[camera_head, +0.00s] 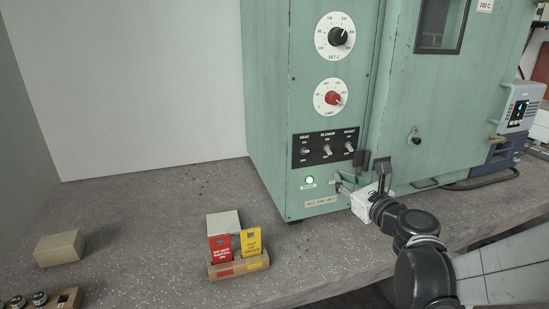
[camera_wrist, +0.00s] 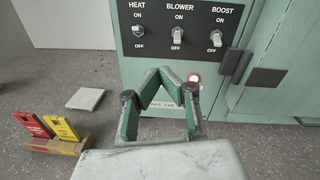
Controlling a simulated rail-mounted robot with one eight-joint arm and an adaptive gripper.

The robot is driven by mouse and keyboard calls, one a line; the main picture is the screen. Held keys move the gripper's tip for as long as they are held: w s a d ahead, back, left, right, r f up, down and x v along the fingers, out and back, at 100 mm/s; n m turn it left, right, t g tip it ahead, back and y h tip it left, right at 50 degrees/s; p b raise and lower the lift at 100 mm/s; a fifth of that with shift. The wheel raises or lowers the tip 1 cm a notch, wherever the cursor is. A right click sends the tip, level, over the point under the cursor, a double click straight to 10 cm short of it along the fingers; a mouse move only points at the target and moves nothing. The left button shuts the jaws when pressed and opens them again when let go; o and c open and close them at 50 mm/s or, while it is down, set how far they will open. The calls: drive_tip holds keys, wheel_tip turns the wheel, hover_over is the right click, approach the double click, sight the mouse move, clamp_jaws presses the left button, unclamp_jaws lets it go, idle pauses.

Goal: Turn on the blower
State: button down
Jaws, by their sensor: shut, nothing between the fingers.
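The blower switch (camera_wrist: 177,35) is the middle of three light toggles on a black panel (camera_head: 326,149) on the green oven cabinet (camera_head: 268,100). Its lever appears to point down toward OFF; in the head view the same blower toggle (camera_head: 327,151) is small. My gripper (camera_wrist: 160,72) is shut and empty, its tips below the panel and apart from the switch. In the head view my gripper (camera_head: 341,186) is in front of the cabinet's lower face, below and right of the blower toggle.
Heat (camera_wrist: 138,31) and boost (camera_wrist: 215,39) toggles flank the blower closely. A green lamp (camera_head: 309,180) is lit; a pinkish one (camera_wrist: 195,79) shows beside my finger. A card holder (camera_head: 240,269) stands on the bench.

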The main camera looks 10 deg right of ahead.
sight(326, 155)
drive_tip(key=m, duration=0.1)
drive_tip(key=d+m, duration=0.1)
drive_tip(key=d+m+t, duration=0.1)
drive_tip(key=shift+w+d+f+h, duration=0.15)
drive_tip(key=shift+w+f+h, duration=0.2)
drive_tip(key=shift+h, duration=0.05)
drive_tip(key=shift+w, duration=0.1)
drive_tip(key=w, duration=0.3)
drive_tip(key=w+a+b, duration=0.1)
drive_tip(key=w, duration=0.2)
drive_tip(key=w+b, duration=0.1)
drive_tip(key=w, duration=0.2)
drive_tip(key=shift+w+a+r, duration=0.1)
drive_tip(key=shift+w+a, duration=0.25)
drive_tip(key=shift+a, duration=0.05)
drive_tip(key=shift+s+d+r, duration=0.1)
drive_tip(key=shift+d, duration=0.05)
